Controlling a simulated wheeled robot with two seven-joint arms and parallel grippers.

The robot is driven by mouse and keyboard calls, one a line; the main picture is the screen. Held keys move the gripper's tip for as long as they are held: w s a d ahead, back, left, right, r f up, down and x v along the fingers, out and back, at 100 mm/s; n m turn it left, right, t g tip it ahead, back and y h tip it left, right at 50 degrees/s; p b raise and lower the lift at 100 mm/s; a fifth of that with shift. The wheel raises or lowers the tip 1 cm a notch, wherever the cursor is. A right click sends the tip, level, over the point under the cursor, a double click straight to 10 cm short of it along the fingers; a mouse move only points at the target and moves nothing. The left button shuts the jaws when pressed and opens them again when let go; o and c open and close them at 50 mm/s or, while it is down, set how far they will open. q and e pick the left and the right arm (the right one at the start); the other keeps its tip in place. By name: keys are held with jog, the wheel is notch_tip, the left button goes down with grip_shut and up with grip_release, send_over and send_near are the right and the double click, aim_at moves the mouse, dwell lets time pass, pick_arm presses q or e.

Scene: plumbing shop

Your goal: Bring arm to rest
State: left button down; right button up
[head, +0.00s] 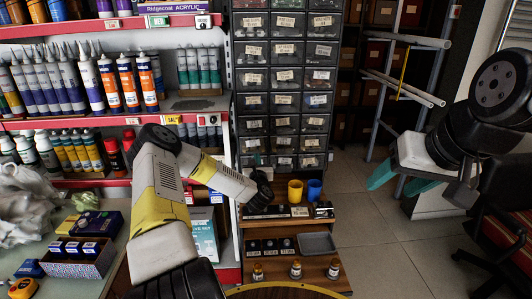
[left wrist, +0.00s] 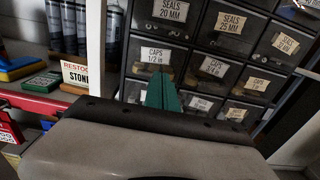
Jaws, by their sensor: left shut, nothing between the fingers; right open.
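My left arm (head: 160,205) reaches up from the bottom of the head view and bends over toward the drawer cabinet. Its gripper (head: 257,160) is small and partly hidden there, in front of the lower drawers. In the left wrist view, the teal fingers of my left gripper (left wrist: 163,93) are together and empty, in front of the drawers labelled caps. My right gripper (head: 388,188) hangs at the right of the head view, with its teal fingers apart and nothing between them, over the floor.
The drawer cabinet (head: 284,98) stands close to my left gripper. Shelves of tubes (head: 130,82) are at the left. Yellow (head: 295,190) and blue (head: 314,190) cups stand on a low wooden shelf. A chair (head: 502,205) is at the right edge. Floor (head: 368,240) between is clear.

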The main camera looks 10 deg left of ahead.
pick_arm(q)
jog(key=s+d+r+m+g+h, duration=0.35)
jog(key=s+d+r+m, duration=0.2)
jog(key=m, duration=0.65)
jog(key=s+d+r+m+g+h, duration=0.2)
jog(key=s+d+r+m+h, duration=0.4)
jog(key=m, duration=0.5)
jog(key=s+a+r+m+g+y, duration=0.1)
jog(key=s+r+m, duration=0.3)
jog(key=s, duration=0.7)
jog(key=s+a+r+m+g, duration=0.1)
jog(key=s+r+m, duration=0.4)
jog(key=s, duration=0.5)
jog(key=s+a+r+m+g+y, duration=0.1)
jog(key=s+r+m+g, duration=0.2)
jog(key=s+m, duration=0.4)
jog(key=s+r, duration=0.1)
jog(key=s, duration=0.3)
jog(key=shift+s+a+r+m+g+y, duration=0.25)
jog(key=shift+s+r+m+g+y, duration=0.05)
jog(key=shift+r+g+y, duration=0.05)
